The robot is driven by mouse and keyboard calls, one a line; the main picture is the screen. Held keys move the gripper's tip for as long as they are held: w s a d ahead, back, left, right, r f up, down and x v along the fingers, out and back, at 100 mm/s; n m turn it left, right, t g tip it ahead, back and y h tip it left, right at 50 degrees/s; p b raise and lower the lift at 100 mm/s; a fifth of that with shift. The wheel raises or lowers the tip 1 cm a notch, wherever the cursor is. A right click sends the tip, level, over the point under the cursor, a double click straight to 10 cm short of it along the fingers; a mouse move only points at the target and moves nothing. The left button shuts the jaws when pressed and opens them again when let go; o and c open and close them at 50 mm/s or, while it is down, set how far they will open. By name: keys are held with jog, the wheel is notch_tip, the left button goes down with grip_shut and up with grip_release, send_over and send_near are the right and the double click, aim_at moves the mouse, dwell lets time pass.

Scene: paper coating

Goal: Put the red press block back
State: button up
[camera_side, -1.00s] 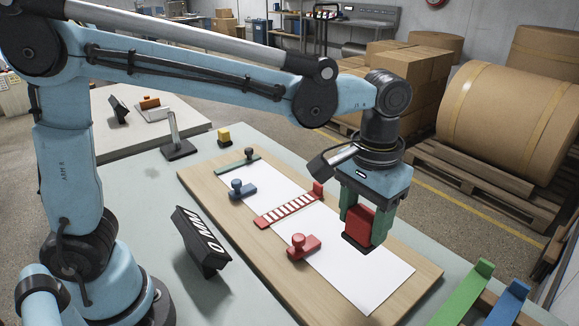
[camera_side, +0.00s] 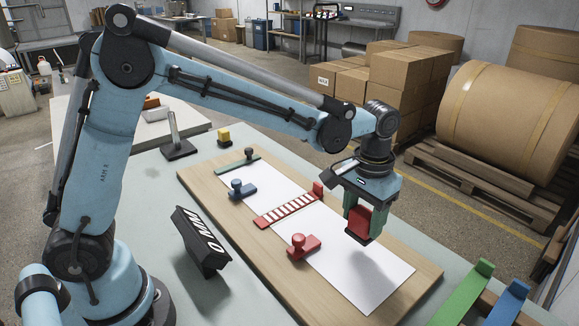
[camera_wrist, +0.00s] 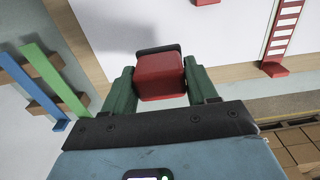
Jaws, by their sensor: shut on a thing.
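The red press block (camera_side: 358,224) is a red box with a dark bottom pad. My gripper (camera_side: 360,221) has green fingers and is shut on it, holding it over the right part of the white sheet (camera_side: 372,287). A shadow lies on the sheet below, so the block looks raised. In the wrist view the red block (camera_wrist: 159,77) sits between the two green fingers (camera_wrist: 160,85), with its dark pad at the far side.
The sheet lies on a wooden board (camera_side: 420,284). A red-and-white striped bar (camera_side: 288,208), a red knobbed block (camera_side: 303,247) and a blue knobbed block (camera_side: 242,189) are on it. Green (camera_side: 464,292) and blue (camera_side: 509,303) strips stand at the right. A black sign block (camera_side: 200,243) stands left.

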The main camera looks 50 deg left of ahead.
aim_at(361, 231)
jog(key=shift+f, duration=2.05)
jog(key=shift+f, duration=0.15)
jog(key=o, duration=1)
